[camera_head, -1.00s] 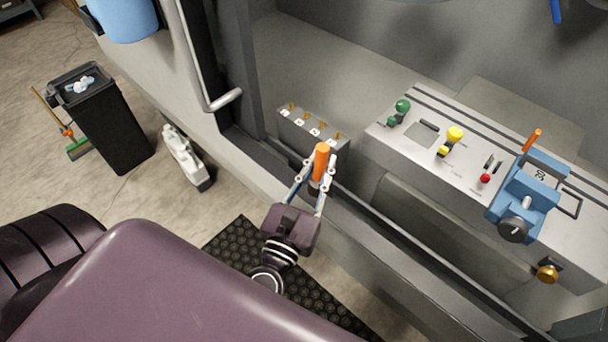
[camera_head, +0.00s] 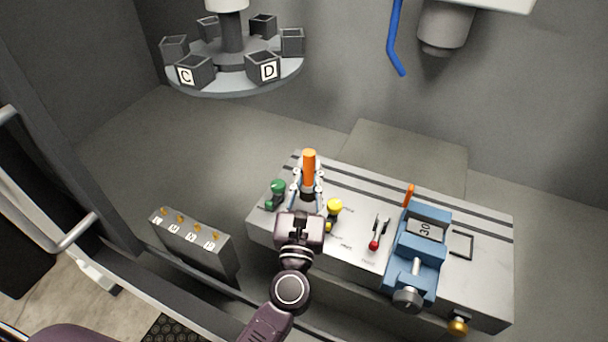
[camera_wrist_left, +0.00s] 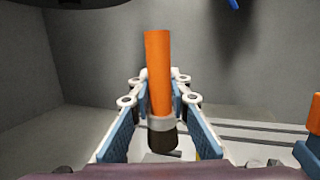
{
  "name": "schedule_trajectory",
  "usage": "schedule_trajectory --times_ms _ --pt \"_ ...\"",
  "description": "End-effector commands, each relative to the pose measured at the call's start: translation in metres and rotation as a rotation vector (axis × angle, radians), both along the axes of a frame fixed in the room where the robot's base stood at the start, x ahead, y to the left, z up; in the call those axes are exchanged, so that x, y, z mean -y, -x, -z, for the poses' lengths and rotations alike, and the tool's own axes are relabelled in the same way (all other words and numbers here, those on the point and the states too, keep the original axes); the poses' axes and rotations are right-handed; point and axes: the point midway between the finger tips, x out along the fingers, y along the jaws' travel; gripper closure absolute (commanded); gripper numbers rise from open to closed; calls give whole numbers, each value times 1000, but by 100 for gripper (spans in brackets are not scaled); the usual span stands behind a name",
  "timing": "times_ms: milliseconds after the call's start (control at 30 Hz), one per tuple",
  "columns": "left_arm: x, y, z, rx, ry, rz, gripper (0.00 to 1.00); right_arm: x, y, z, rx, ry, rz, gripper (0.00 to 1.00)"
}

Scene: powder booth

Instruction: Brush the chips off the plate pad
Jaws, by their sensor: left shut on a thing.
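My left gripper (camera_head: 309,182) is shut on a brush (camera_head: 309,163) with an orange handle and a dark lower end. The handle points up, and the gripper is over the left part of the grey machine table (camera_head: 340,255). In the left wrist view the brush (camera_wrist_left: 157,72) stands between the fingers, with a pale collar and dark tip below the orange. I cannot tell whether the tip touches the table. I cannot make out the plate pad or any chips; the gripper and arm cover part of the table. My right gripper is not in view.
A green knob (camera_head: 276,192) and a yellow knob (camera_head: 334,208) stand close on either side of the gripper. A red-tipped lever (camera_head: 374,244) and a blue vise (camera_head: 421,247) are to the right. A lettered carousel (camera_head: 228,82) hangs at upper left. A grey box with pegs (camera_head: 195,250) sits at lower left.

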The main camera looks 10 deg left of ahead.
Motion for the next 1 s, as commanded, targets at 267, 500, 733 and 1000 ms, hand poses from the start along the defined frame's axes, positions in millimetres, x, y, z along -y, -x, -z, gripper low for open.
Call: schedule_trajectory --times_ms 267,500,733,1000 --pt "0 0 25 0 -2 0 100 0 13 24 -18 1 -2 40" --pt "0 0 51 1 -1 1 100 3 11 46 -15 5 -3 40" --pt "0 0 58 1 -1 0 100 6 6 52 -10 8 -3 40" --pt "0 0 57 1 -1 0 100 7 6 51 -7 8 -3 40"
